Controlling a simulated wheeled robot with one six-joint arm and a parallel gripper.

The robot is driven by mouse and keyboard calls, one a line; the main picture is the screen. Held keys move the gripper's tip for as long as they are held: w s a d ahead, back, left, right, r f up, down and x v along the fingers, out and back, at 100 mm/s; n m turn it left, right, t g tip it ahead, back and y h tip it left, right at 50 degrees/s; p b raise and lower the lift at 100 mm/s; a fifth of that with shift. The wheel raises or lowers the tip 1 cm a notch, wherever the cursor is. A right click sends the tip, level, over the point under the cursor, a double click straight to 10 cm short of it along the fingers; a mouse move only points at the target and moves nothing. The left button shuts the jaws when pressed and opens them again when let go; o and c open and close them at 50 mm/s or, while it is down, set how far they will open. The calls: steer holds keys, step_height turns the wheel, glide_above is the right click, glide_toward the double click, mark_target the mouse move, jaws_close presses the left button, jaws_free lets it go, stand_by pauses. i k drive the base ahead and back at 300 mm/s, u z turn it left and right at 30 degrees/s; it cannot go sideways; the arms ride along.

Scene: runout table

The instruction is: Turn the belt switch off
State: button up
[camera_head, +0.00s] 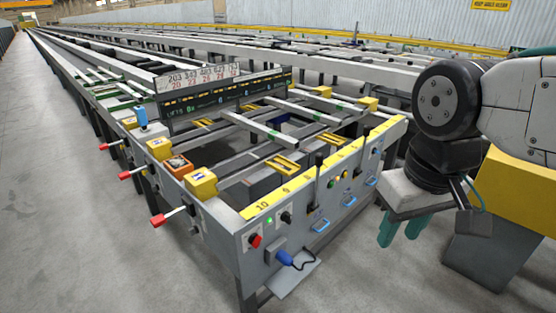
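The grey front panel (300,240) of the runout table carries several controls. A red-and-black switch (255,240) is at its left end. A black knob (286,217) is right of it, beside a lit green lamp (269,221). I cannot read which one is the belt switch, nor its position. Black levers (318,165) stand along the yellow numbered top strip. My gripper (400,239) hangs right of the panel, apart from all the controls. Its two teal fingers point down with a gap between them, and nothing shows in it.
A blue plug (285,258) with a black cable sticks out of the panel's lower left. Red-tipped handles (158,220) jut out along the table's left side. Blue pull handles (321,225) are on the front. The grey floor (70,200) at left is clear.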

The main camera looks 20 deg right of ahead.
mark_target(255, 239)
steer(key=u, duration=0.95)
steer(key=k, duration=0.45)
steer(key=z, duration=0.55)
